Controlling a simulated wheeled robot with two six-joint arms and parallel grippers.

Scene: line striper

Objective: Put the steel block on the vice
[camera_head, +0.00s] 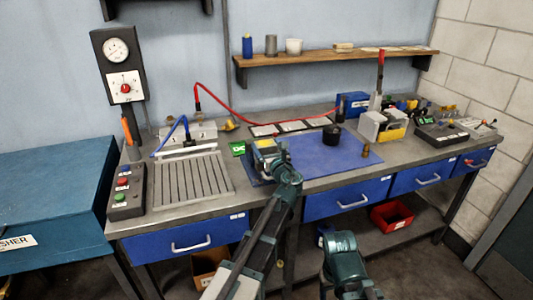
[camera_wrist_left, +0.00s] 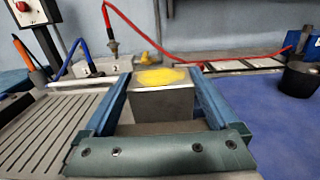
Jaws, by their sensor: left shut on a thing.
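My left gripper (camera_head: 265,148) is shut on the steel block, above the near left part of the blue mat (camera_head: 325,158). In the left wrist view the grey steel block (camera_wrist_left: 162,104) sits between the two blue fingers of the left gripper (camera_wrist_left: 165,92); a yellow patch covers much of its top. In the head view the gripper largely hides the block. A grey and yellow boxy thing (camera_head: 383,126) at the right of the bench may be the vice, but I cannot tell for certain.
A black round pot (camera_head: 331,135) and a small brass-coloured piece (camera_head: 366,150) stand on or beside the mat. A slotted plate (camera_head: 192,180) lies left of it, with a hosed block (camera_head: 190,135) behind. A red-handled lever (camera_head: 380,75) rises at right. The mat's middle is clear.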

